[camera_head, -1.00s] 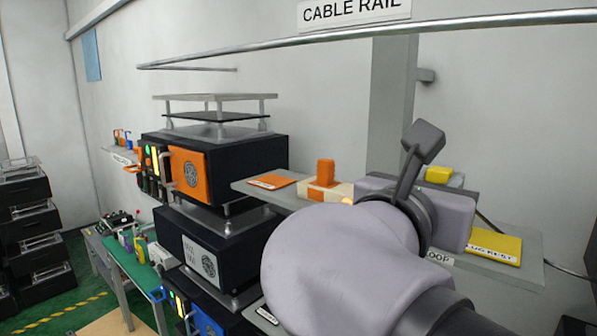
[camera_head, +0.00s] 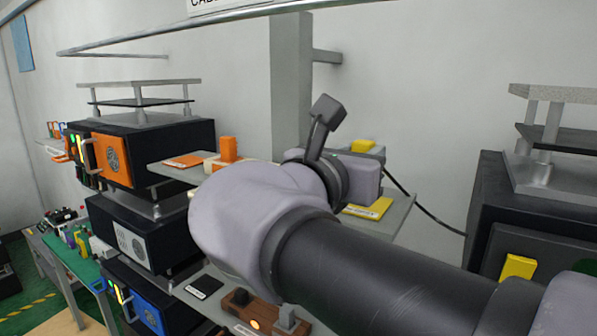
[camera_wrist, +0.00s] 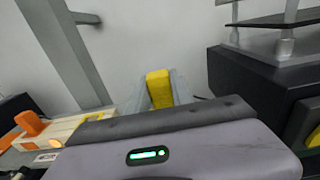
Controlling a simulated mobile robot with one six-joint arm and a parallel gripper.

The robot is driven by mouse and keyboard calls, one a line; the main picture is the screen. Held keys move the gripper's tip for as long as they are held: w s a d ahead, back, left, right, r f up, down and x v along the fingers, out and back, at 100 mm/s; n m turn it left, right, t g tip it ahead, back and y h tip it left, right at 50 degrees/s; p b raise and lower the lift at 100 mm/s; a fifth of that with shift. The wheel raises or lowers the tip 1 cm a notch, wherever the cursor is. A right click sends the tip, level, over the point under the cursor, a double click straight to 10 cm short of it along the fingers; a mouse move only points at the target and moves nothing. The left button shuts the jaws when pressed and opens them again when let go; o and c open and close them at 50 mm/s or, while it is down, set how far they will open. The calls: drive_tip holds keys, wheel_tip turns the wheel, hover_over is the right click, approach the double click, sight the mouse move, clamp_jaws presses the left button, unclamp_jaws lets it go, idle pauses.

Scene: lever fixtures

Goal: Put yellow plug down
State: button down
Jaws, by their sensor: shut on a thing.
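The yellow plug (camera_head: 362,146) shows in the head view just behind and above my gripper (camera_head: 362,160), over the grey shelf (camera_head: 398,217). In the wrist view the yellow plug (camera_wrist: 159,88) stands between the pale fingers of my gripper (camera_wrist: 160,95), which is shut on it. The wrist housing hides the lower part of the plug. A yellow pad (camera_head: 368,209) with a label lies on the shelf, in front of and below the gripper in the head view. Whether the plug touches the shelf cannot be seen.
A dark cable (camera_head: 425,207) runs right behind the shelf. A dark cabinet (camera_head: 485,205) stands at the right. An orange block on a pale base (camera_head: 228,150) and an orange pad (camera_head: 183,161) occupy the shelf's left part. A grey post (camera_head: 291,80) rises behind.

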sight(365, 149)
drive_tip(key=w, duration=0.1)
drive_tip(key=w+d, duration=0.1)
drive_tip(key=w, duration=0.2)
drive_tip(key=shift+w+d+f, duration=0.2)
drive_tip(key=shift+d+f, duration=0.05)
drive_tip(key=shift+d, duration=0.1)
wheel_tip(365, 149, down, 3)
drive_tip(key=shift+a+f, duration=0.1)
drive_tip(key=shift+a, duration=0.05)
drive_tip(key=shift+s, duration=0.15)
drive_tip(key=shift+f, duration=0.25)
drive_tip(key=c, duration=1.1)
unclamp_jaws()
